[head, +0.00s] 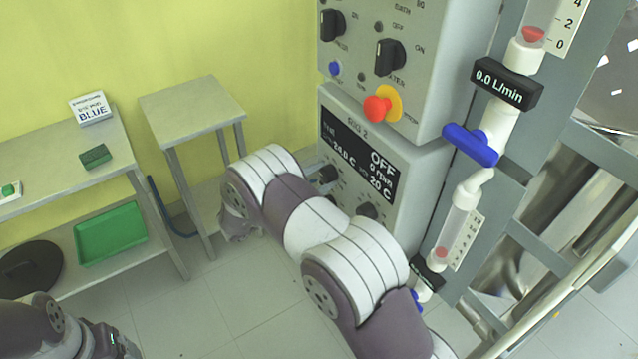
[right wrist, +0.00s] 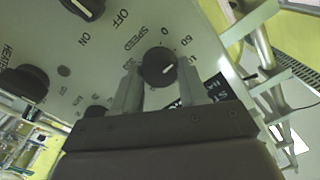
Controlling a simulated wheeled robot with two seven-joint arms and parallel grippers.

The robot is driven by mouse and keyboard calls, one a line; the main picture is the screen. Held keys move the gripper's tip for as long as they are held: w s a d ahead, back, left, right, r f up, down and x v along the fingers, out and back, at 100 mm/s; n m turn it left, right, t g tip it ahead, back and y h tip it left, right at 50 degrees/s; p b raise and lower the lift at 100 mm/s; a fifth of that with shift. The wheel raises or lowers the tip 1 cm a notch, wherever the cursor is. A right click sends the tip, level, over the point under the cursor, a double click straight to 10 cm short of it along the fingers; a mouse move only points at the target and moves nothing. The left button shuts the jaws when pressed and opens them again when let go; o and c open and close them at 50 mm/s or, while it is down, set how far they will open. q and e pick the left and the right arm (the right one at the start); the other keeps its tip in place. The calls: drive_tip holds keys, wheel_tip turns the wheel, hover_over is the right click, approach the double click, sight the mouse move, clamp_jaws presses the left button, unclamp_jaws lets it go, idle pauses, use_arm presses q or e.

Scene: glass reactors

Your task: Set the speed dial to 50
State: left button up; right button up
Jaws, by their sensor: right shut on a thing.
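In the right wrist view the black round speed dial (right wrist: 158,66) sits on a light grey panel, with the word SPEED and printed numbers around it. My right gripper (right wrist: 160,88) is shut on the dial, one finger on each side. A short white mark shows on the dial's face; I cannot read surely which number it points to. In the head view my right arm reaches over to the left, and its fingers on the dial cannot be made out. Only part of my left arm shows at the lower left; its fingers are not visible.
In the right wrist view an ON/OFF knob (right wrist: 82,8) and another black knob (right wrist: 22,84) stand near the dial. In the head view the RIG 2 display (head: 358,152) reads OFF and 0 rpm. A red emergency button (head: 377,108) sticks out above it.

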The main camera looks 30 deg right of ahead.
drive_tip(key=shift+m, duration=0.3)
drive_tip(key=o, duration=1.1)
drive_tip(key=shift+c, duration=0.2)
drive_tip(key=s+a+b, duration=0.1)
drive_tip(key=a+b, duration=0.2)
drive_tip(key=a, duration=0.9)
drive_tip(key=shift+s+a+f, duration=0.2)
drive_tip(key=shift+a, duration=0.1)
